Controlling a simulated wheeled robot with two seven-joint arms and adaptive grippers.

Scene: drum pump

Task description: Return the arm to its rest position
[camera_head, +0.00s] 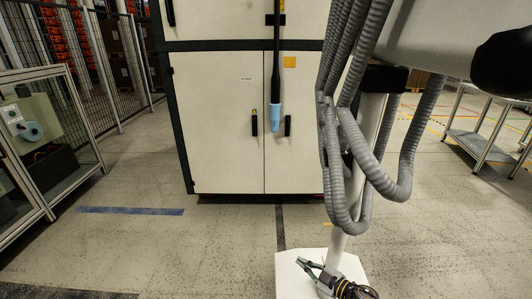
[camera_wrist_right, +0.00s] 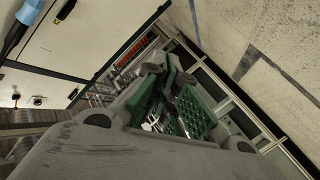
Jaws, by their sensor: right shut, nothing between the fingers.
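My right gripper (camera_head: 304,266) is low in the head view, over the white base plate of a post. Its jaws are shut with nothing between them. Its dark wrist shows at the bottom edge, and the rest of the arm is cut off there. In the right wrist view the picture is strongly tilted, and a large grey rounded surface fills the foreground. My left gripper is not in view.
A white cabinet (camera_head: 216,125) stands ahead, with a blue-ended plug (camera_head: 275,117) hanging before it. Grey corrugated hoses (camera_head: 332,165) hang close at right. A framed glass enclosure (camera_head: 75,125) is at left, a metal table (camera_head: 478,140) at right.

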